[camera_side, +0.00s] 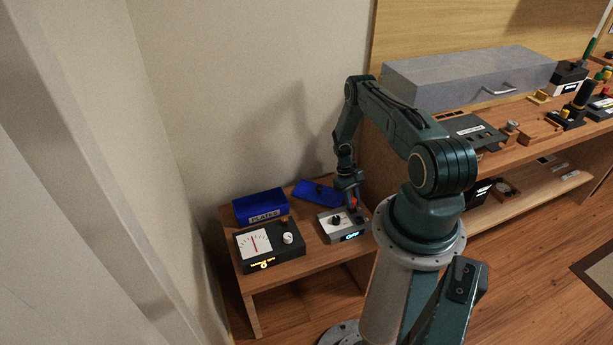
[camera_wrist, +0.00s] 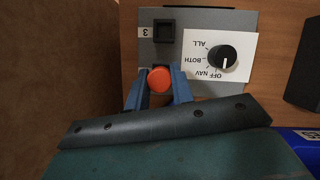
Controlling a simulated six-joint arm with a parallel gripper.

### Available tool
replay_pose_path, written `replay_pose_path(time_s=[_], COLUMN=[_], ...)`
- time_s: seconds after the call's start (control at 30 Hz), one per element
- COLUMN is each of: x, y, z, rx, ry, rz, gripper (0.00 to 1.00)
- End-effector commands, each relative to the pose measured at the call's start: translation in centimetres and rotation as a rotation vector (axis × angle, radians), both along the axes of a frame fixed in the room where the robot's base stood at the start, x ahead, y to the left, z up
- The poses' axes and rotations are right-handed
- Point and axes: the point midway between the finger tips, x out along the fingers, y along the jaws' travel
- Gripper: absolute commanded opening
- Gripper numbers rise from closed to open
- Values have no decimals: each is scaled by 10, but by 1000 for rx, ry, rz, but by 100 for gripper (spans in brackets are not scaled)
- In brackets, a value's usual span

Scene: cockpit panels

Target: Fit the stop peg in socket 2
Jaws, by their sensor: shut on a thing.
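The red-orange round head of the stop peg (camera_wrist: 159,79) is between the two blue fingers of my gripper (camera_wrist: 159,88) in the wrist view. The gripper is shut on it. The peg's lower part is hidden, so I cannot tell whether it is in a socket. A grey box (camera_wrist: 182,20) lies beneath and beyond the fingers. It has a dark square socket (camera_wrist: 164,32) beside a small label (camera_wrist: 145,32) that looks like a 3. In the side view my gripper (camera_side: 352,203) points down over the grey box (camera_side: 334,238), with a red spot at its fingers.
A rotary knob (camera_wrist: 222,57) marked OFF, NAV, BOTH, ALL sits beside the socket. A black meter box (camera_side: 270,256), a blue PLATES bin (camera_side: 261,206) and a blue panel (camera_side: 312,192) share the low table. A brown wall (camera_wrist: 60,60) stands close on the wrist view's left.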

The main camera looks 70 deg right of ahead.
Motion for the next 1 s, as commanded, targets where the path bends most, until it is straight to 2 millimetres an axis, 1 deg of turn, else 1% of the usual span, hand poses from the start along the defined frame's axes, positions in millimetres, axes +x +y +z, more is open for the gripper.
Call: replay_pose_path(time_s=[0.77, 1.0], x=[0, 0], y=[0, 0], z=[-14, -12], rx=[1, 0], ry=[1, 0], rz=[0, 0], gripper=[2, 2])
